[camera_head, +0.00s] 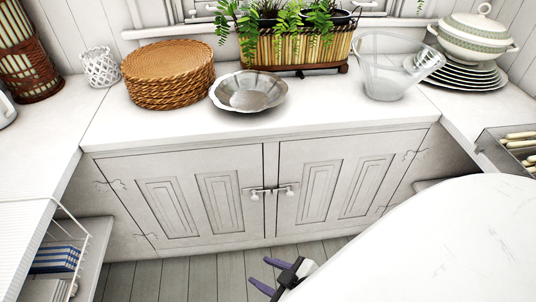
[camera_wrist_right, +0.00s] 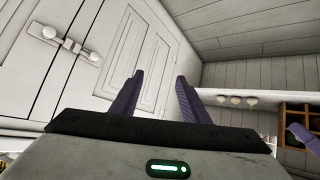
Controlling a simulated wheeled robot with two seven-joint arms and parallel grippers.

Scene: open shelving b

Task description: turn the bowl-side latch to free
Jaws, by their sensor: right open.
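A small latch (camera_head: 271,190) with a bar and pale round knobs sits where the two white cabinet doors meet, below the counter with the silver bowl (camera_head: 248,92). The bar lies roughly level across the seam in the head view. The latch also shows at the upper left of the right wrist view (camera_wrist_right: 76,45). My right gripper (camera_head: 268,275) is low in front of the right door, apart from the latch. Its purple fingers are spread and empty in the right wrist view (camera_wrist_right: 160,80). I cannot make out my left gripper.
The counter also holds woven mats (camera_head: 168,72), a planter (camera_head: 297,47), a clear glass bowl (camera_head: 393,80) and stacked plates with a tureen (camera_head: 476,40). Side counters flank the cabinet. A wire rack (camera_head: 60,240) is at lower left. The space before the doors is clear.

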